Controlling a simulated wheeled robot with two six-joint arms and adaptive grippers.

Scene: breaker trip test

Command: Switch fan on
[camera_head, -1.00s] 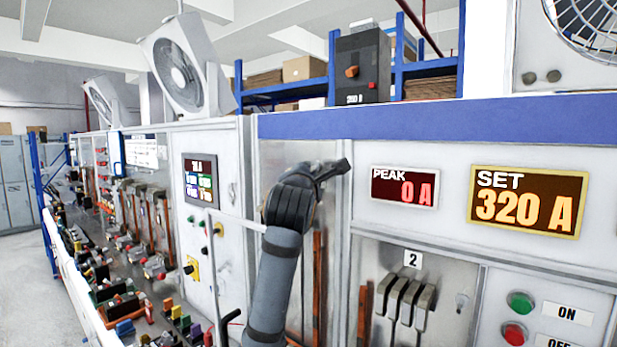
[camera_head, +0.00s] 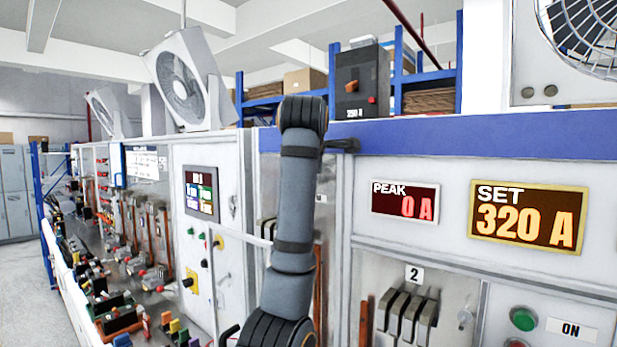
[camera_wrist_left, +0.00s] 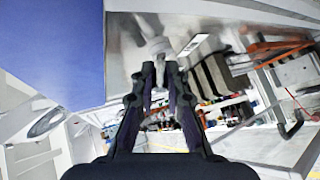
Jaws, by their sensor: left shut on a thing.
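A large white fan (camera_head: 187,80) stands tilted on top of the cabinet at the left. A second fan (camera_head: 585,38) is cut off at the upper right. I cannot tell whether either one spins. My left arm rises in the middle of the head view and hides part of the panel behind it; its fingertips cannot be made out there. In the left wrist view my left gripper (camera_wrist_left: 160,74) has its two fingers close around a blurred metal toggle (camera_wrist_left: 157,47) on a panel. The toggle's exact position is unclear. My right gripper is not in view.
Dark breaker handles (camera_head: 407,315) and a small metal toggle (camera_head: 465,318) sit on panel 2. A green button (camera_head: 522,319) is beside the ON label. The SET display (camera_head: 528,215) reads 320 A and the PEAK display (camera_head: 404,202) reads 0 A.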

